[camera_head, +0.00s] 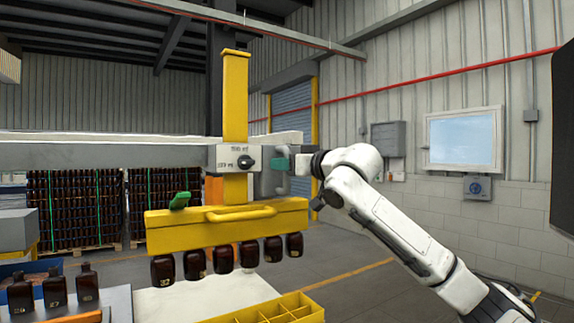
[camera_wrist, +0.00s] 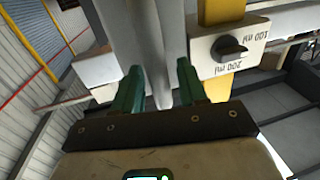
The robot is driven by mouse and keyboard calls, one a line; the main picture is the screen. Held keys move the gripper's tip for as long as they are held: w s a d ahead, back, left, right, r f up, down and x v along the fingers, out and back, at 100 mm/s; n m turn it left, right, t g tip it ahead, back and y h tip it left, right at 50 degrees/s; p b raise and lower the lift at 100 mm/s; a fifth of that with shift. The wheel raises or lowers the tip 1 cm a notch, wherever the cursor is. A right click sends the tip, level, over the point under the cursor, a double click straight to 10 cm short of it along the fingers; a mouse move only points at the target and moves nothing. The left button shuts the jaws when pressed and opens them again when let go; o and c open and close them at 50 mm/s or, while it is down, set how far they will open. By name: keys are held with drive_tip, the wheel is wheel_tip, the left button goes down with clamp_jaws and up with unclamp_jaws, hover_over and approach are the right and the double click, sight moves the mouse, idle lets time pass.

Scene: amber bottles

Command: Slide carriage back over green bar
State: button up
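The carriage is a yellow post (camera_head: 235,98) with a white plate and black knob (camera_head: 245,161), hung on a grey beam (camera_head: 110,155). Its yellow lower bar (camera_head: 226,229) carries a row of dark bottles (camera_head: 222,258) above the bench. My gripper (camera_head: 281,164) is at the carriage's right side, by a grey handle (camera_head: 266,183). In the wrist view its green fingers (camera_wrist: 160,85) stand apart with the grey handle (camera_wrist: 172,35) between them; gaps seem to show beside it.
A yellow divided crate (camera_head: 275,312) lies below, on the right of the white bench top (camera_head: 200,297). More bottles (camera_head: 54,288) stand at the lower left. Stacked bottle pallets (camera_head: 75,210) are behind. Open floor lies to the right.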

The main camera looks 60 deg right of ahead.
clamp_jaws()
drive_tip(key=shift+w+a, duration=0.1)
idle(0.4)
